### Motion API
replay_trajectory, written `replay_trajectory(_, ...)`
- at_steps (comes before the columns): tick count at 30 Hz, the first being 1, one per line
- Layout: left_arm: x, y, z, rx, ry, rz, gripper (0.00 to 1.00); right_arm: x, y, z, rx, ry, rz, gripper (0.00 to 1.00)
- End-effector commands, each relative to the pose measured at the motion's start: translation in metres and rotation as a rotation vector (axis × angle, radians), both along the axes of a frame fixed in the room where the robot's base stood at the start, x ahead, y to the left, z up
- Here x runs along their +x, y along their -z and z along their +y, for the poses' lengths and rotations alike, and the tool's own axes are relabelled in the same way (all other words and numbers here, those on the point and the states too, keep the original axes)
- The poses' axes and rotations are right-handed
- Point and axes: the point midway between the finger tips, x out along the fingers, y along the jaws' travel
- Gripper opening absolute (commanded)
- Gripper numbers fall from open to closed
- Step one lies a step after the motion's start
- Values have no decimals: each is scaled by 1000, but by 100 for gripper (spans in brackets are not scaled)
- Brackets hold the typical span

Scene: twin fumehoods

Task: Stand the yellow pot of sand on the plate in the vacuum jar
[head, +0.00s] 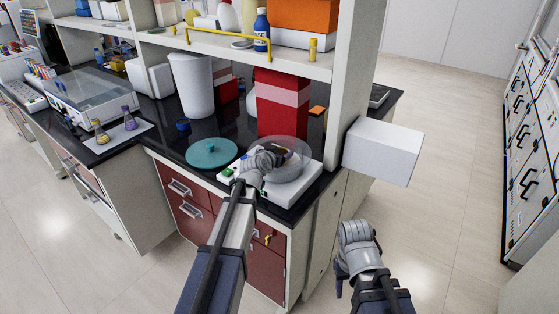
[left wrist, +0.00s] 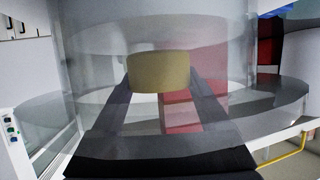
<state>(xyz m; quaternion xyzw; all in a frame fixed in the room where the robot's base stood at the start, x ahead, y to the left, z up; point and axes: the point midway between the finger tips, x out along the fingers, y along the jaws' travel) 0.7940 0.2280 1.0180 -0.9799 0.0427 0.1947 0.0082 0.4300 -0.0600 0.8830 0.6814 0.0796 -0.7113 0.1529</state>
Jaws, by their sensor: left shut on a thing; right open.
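The vacuum jar (head: 300,168) is a clear round vessel on a white base near the bench's front right corner. My left gripper (head: 281,152) reaches into its outline from the front. In the left wrist view, the gripper is shut on the yellow pot (left wrist: 158,72), which sits upright between the two fingers with the jar's clear wall around it. I cannot tell whether the pot touches the plate, which is hard to make out. The sand is not visible. My right gripper (head: 342,282) is open and empty, low over the floor right of the bench.
A teal round lid (head: 211,153) lies on the black bench left of the jar. A red box (head: 282,108) stands behind the jar, and a white bin (head: 192,85) further left. A shelf post (head: 349,90) and a white box (head: 383,150) are close on the right.

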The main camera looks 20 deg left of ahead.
Motion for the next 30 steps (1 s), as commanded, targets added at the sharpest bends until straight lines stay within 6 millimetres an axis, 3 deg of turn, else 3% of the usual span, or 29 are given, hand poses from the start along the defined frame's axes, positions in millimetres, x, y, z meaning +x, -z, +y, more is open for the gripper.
replay_trajectory(1, 0, 8, 0, 0, 0, 0, 18, 0, 9, 0, 0, 0, 0, 50)
replay_trajectory(13, 0, 10, 0, 0, 0, 0, 18, 0, 10, 0, 0, 0, 0, 50)
replay_trajectory(14, 0, 10, 0, 0, 0, 0, 80, 0, 10, 0, 0, 0, 0, 50)
replay_trajectory(19, 0, 9, 0, 0, 0, 0, 99, 0, 9, 0, 0, 0, 0, 50)
replay_trajectory(30, -6, 2, 0, 0, 0, 0, 100, 0, 2, 0, 0, 0, 0, 50)
